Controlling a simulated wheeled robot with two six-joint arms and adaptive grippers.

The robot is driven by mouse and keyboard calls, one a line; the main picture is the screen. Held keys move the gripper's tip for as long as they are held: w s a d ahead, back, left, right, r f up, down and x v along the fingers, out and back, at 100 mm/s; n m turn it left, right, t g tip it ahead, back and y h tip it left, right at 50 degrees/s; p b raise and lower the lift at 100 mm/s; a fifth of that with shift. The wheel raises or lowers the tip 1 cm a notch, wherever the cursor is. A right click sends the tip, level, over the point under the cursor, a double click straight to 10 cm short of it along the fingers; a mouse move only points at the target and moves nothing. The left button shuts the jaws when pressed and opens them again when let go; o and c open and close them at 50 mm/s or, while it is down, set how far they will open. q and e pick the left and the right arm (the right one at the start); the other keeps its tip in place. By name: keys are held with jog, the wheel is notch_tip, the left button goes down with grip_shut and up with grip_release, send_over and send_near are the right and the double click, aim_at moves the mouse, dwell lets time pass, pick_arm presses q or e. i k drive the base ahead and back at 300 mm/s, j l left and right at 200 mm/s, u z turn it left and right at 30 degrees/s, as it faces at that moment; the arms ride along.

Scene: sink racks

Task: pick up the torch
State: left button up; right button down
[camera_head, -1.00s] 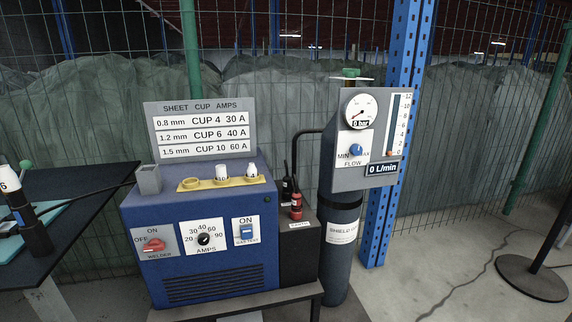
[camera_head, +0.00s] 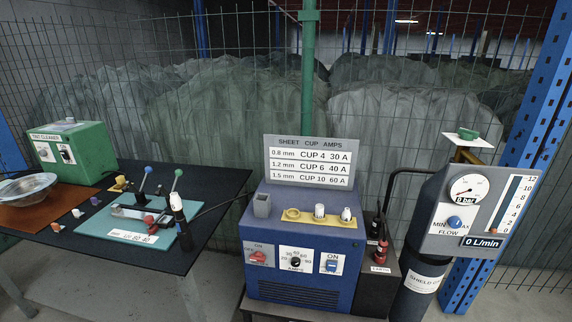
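The torch (camera_head: 183,230) appears to be the black upright cylinder with a white cup on top, at the right edge of the teal mat (camera_head: 118,236) on the dark table. A dark cable or hose runs from beside it toward the blue welder (camera_head: 305,237). Neither of my grippers is in view, and nothing holds the torch.
Blue- and green-knobbed levers stand by the torch. A green tint cleaner box (camera_head: 72,148) and a glass bowl (camera_head: 27,187) are at the left. The welder carries a yellow cup holder (camera_head: 305,217). A gas cylinder with gauge panel (camera_head: 470,215) stands right. Wire fence (camera_head: 235,90) closes the back.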

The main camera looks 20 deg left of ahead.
aim_at(185, 238)
jog(key=k+j+u, duration=0.15)
jog(key=u, duration=1.25)
jog(key=i+j+z, duration=0.1)
jog(key=j+z, duration=0.15)
jog(key=z, duration=0.15)
jog(key=j+z, duration=0.25)
jog(key=z, duration=0.15)
jog(key=i+j+z, duration=0.1)
jog(key=j+z, duration=0.4)
jog(key=j, duration=0.55)
jog(key=j+z, duration=0.1)
jog(key=j, duration=0.5)
jog(key=k+j+z, duration=0.1)
jog(key=j, duration=0.5)
jog(key=j+z, duration=0.1)
jog(key=j, duration=0.55)
jog(key=k+j+z, duration=0.1)
jog(key=j, duration=0.5)
jog(key=k, duration=0.05)
